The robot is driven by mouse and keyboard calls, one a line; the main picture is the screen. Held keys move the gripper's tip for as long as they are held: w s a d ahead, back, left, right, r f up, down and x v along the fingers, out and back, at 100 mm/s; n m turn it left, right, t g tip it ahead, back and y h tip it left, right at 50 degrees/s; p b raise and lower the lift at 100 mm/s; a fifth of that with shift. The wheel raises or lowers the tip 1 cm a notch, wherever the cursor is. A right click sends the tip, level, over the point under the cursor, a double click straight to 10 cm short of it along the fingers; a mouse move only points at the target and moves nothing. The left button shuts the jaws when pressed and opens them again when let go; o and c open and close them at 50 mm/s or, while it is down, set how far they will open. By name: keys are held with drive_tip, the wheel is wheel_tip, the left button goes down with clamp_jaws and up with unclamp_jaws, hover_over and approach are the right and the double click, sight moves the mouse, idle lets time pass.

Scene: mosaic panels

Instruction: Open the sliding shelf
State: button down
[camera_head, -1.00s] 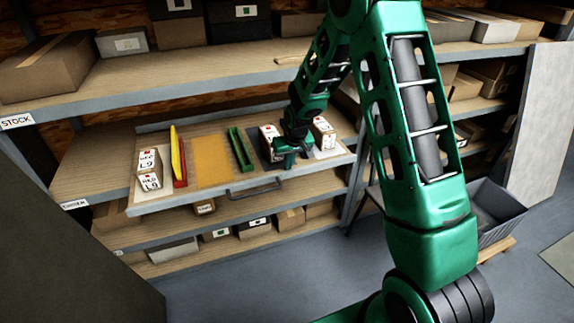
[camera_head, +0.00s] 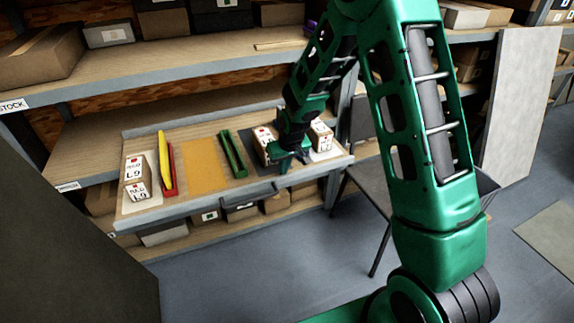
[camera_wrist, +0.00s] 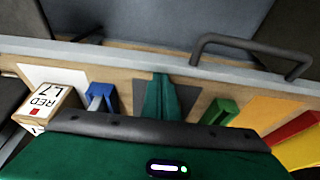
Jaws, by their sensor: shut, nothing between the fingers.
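The sliding shelf (camera_head: 190,208) is a wooden board with a grey metal front rim. It stands pulled out from the rack. A dark bar handle (camera_head: 252,194) is on its front; the handle also shows at upper right in the wrist view (camera_wrist: 245,44). My gripper (camera_head: 290,164) is low over the right part of the shelf, just behind the front rim and to the right of the handle. In the wrist view its green fingers (camera_wrist: 160,97) are together and empty, over a dark grey patch. Whether they touch the rim is unclear.
On the shelf are white boxes (camera_head: 136,180), yellow and red pieces, an orange mat (camera_head: 203,162) and a green holder (camera_head: 232,153). A blue holder (camera_wrist: 100,97) and red-labelled box (camera_wrist: 45,103) are near my fingers. A dark bin or table stands right; floor ahead is clear.

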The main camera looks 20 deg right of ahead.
drive_tip(key=shift+s, duration=0.4)
drive_tip(key=shift+d, duration=0.1)
drive_tip(key=v, duration=1)
drive_tip(key=shift+f, duration=0.1)
